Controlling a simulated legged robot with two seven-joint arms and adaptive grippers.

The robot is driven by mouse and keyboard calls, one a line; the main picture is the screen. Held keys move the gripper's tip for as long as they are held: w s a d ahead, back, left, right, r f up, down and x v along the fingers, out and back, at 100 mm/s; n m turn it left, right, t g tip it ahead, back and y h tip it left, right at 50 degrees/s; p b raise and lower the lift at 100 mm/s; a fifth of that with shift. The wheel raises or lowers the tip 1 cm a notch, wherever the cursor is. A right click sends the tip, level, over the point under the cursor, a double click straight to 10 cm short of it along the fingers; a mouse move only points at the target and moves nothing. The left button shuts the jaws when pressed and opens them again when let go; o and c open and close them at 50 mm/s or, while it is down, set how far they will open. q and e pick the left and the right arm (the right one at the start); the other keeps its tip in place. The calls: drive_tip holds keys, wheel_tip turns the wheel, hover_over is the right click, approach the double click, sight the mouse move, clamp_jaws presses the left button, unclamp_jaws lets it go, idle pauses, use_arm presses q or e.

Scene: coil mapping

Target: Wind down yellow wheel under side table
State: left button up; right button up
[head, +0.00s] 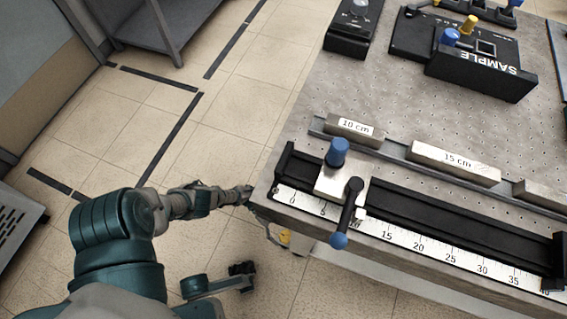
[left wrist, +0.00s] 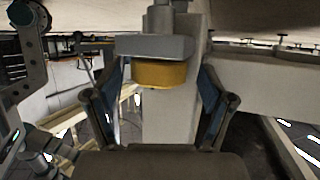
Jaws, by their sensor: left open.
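The yellow wheel (left wrist: 160,75) shows in the left wrist view as a short yellow cylinder below a grey block, in front of a pale upright post. In the head view only a small part of the yellow wheel (head: 284,237) shows beneath the table's near left edge. My left gripper (left wrist: 157,98) is open, with one finger on each side of the wheel in the picture. I cannot tell if either finger touches it. In the head view my left gripper (head: 246,194) is at the table corner, its tips partly hidden. My right gripper is not in view.
The perforated table (head: 300,88) carries a black rail with a ruler (head: 463,257), a slider with a blue knob (head: 337,151), labelled metal blocks (head: 455,162) and a SAMPLE box (head: 481,76). A grey beam (left wrist: 255,80) runs right from the post. Tiled floor is open at left.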

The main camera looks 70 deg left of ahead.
use_arm(q)
drive_tip(key=v, duration=1.1)
drive_tip(key=shift+s+a, duration=0.15)
drive_tip(key=shift+a, duration=0.3)
drive_tip(key=shift+d, duration=0.1)
